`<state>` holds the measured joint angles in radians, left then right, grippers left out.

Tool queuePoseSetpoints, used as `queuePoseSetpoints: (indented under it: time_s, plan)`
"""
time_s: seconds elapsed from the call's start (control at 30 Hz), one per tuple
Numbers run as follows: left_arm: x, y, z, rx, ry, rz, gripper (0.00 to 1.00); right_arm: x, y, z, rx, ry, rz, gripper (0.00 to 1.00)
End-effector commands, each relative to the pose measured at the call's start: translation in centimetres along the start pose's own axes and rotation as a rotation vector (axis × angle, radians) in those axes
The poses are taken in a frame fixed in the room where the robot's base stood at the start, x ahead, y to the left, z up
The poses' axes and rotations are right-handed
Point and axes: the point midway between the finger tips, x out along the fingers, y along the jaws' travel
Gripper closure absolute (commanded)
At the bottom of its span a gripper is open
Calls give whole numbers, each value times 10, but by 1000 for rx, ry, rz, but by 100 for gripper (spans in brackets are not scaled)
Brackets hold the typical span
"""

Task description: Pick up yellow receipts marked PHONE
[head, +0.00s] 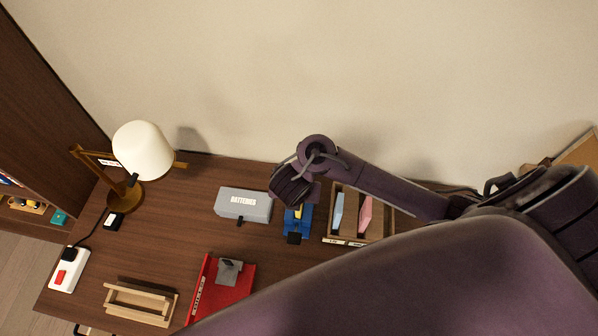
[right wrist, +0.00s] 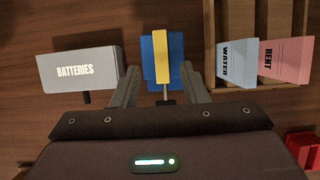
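A narrow yellow strip (right wrist: 162,60) stands on a blue holder (right wrist: 148,62) in the right wrist view. No PHONE marking can be read on it. In the head view the blue holder (head: 304,217) is partly hidden below my right gripper, and a little yellow shows. My right gripper (right wrist: 161,82) is open, with one finger to each side of the blue holder and the yellow strip between them; I cannot tell whether they touch. My left gripper is not in view.
A grey BATTERIES box (head: 243,204) stands left of the holder. A wooden organizer (head: 388,226) on the right holds a blue WATER slip (right wrist: 236,62) and a pink RENT slip (right wrist: 287,60). A red tray (head: 243,284), wooden rack (head: 140,304) and lamp (head: 143,150) stand further left.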

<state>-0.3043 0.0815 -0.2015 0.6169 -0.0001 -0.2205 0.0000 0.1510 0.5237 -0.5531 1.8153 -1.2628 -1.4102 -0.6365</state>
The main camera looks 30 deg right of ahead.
Motion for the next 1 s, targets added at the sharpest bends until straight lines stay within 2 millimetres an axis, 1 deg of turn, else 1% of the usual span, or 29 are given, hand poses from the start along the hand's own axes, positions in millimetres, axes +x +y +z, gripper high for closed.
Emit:
queuePoseSetpoints:
  time_s: [0.03,0.17,0.33,0.43,0.53,0.77,0.87,1.0]
  plan:
    - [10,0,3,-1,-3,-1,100,11,-1,-1,-1,-2,-2,60]
    - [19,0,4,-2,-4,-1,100,25,-1,0,1,-1,-2,60]
    - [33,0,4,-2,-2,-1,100,50,-3,6,2,-4,-4,60]
    - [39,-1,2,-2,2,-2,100,62,-2,6,2,-2,-2,60]
    - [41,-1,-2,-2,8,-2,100,68,-2,6,2,-1,-1,60]
    - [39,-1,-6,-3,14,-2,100,68,-2,7,3,0,0,60]
    - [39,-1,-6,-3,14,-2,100,67,-2,7,3,0,0,72]
    - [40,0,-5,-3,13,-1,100,67,-2,7,3,0,0,90]
